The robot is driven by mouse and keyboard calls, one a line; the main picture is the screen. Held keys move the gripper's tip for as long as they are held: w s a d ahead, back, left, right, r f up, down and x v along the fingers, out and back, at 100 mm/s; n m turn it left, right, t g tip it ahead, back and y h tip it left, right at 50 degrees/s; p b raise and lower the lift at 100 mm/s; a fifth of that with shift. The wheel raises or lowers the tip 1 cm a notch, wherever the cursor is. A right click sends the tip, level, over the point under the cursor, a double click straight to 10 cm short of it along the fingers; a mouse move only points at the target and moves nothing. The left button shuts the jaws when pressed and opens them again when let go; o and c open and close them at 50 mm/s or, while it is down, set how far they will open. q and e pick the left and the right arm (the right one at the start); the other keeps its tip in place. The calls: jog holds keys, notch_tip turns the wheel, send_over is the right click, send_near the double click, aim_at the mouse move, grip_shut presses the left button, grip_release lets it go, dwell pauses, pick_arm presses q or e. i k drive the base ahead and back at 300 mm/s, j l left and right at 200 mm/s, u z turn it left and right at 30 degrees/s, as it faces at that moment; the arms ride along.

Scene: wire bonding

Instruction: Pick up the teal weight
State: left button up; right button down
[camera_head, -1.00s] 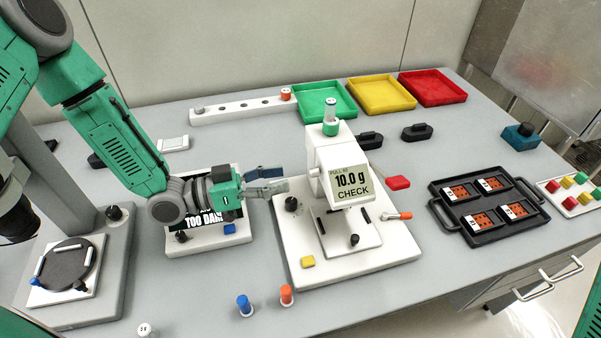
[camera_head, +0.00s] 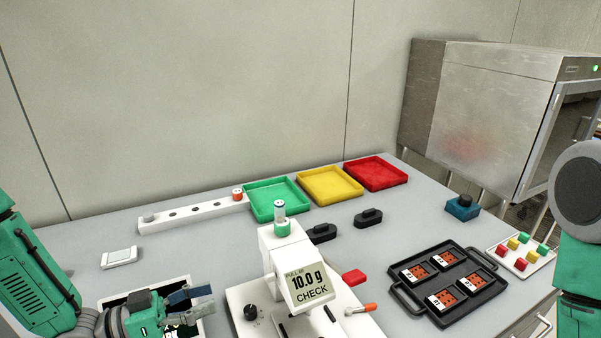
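A teal block with a dark knob (camera_head: 462,207) stands at the back right of the table. A green-teal piece (camera_head: 281,228) with a silver-topped white cylinder (camera_head: 279,208) sits on top of the white pull tester (camera_head: 284,249). I cannot tell for certain which of these is the teal weight. My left gripper (camera_head: 207,298) is at the lower left, in front of a dark display and left of the tester. Its dark blue and grey fingers look apart, with nothing between them. It is away from both teal things. My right arm (camera_head: 578,265) shows at the right edge; its gripper is out of view.
A white holed rack (camera_head: 194,212) stands at the back left, beside green (camera_head: 251,198), yellow (camera_head: 329,198) and red (camera_head: 376,187) trays. Two black knobbed pieces (camera_head: 368,218) lie behind the tester. A black tray (camera_head: 407,296) and a metal cabinet (camera_head: 480,110) are at right.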

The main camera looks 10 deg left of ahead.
aim_at(279, 205)
jog(key=k+l, duration=0.7)
jog(key=k, duration=0.15)
